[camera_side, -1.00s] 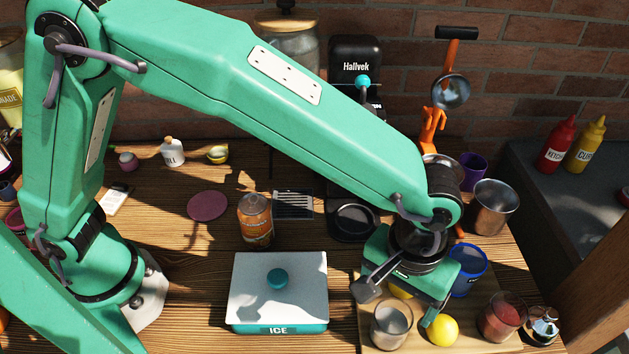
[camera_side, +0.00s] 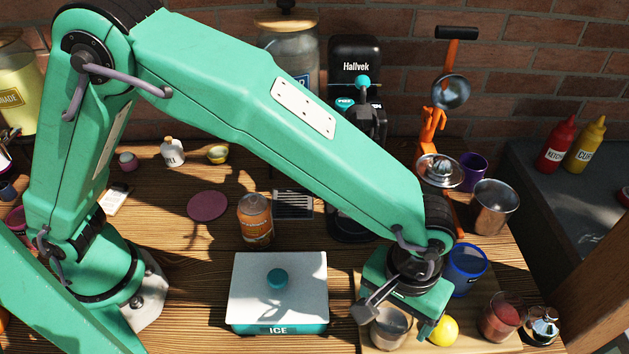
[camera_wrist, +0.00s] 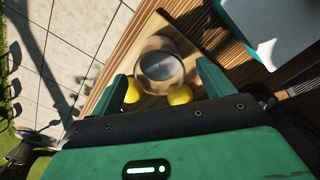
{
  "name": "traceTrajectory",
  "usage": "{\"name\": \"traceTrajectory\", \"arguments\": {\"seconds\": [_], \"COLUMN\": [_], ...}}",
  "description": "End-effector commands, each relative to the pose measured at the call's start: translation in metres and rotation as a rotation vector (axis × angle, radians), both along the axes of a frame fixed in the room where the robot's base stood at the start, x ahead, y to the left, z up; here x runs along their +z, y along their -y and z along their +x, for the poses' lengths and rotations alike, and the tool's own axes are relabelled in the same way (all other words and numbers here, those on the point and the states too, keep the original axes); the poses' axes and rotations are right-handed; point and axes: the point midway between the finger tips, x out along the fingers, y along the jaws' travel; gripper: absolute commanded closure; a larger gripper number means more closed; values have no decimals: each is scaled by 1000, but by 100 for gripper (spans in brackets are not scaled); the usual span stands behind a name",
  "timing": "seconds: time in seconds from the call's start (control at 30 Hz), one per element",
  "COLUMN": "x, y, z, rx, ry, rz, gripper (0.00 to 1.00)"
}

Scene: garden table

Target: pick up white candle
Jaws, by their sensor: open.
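A clear glass with a pale grey filling (camera_side: 391,330) stands on the wooden board at the front; it fits the white candle best, though I cannot make out a wick. In the wrist view the same glass (camera_wrist: 160,66) lies ahead of the fingers, roughly between their tips. My gripper (camera_side: 398,319) is open and empty, above the glass and partly hiding it in the side view. Its two fingers (camera_wrist: 165,85) are spread apart in the wrist view. I cannot tell whether either finger touches the glass.
A yellow lemon (camera_side: 444,331) lies close by on the right; a second lemon (camera_wrist: 132,91) shows in the wrist view. A blue cup (camera_side: 467,270) and a red-filled glass (camera_side: 500,318) stand to the right. The white-lidded ice box (camera_side: 253,292) is at left.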

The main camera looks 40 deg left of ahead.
Motion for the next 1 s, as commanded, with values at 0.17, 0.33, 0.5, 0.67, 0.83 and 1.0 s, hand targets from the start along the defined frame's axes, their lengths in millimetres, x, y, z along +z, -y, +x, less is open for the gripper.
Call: {"name": "traceTrajectory", "arguments": {"seconds": [0.17, 0.33, 0.5, 0.67, 0.83, 1.0], "x": [-22, -38, -43, -43, -43, -43], "y": [0, 0, 0, 1, 1, 1], "z": [-1, -1, -1, -1, -1, -1], "rx": [-1, 0, 0, 0, 0, 0], "ry": [-2, -1, -1, -1, 0, 0], "rz": [3, 2, 1, 1, 1, 1], "gripper": [20, 20, 20, 20, 20, 33]}}
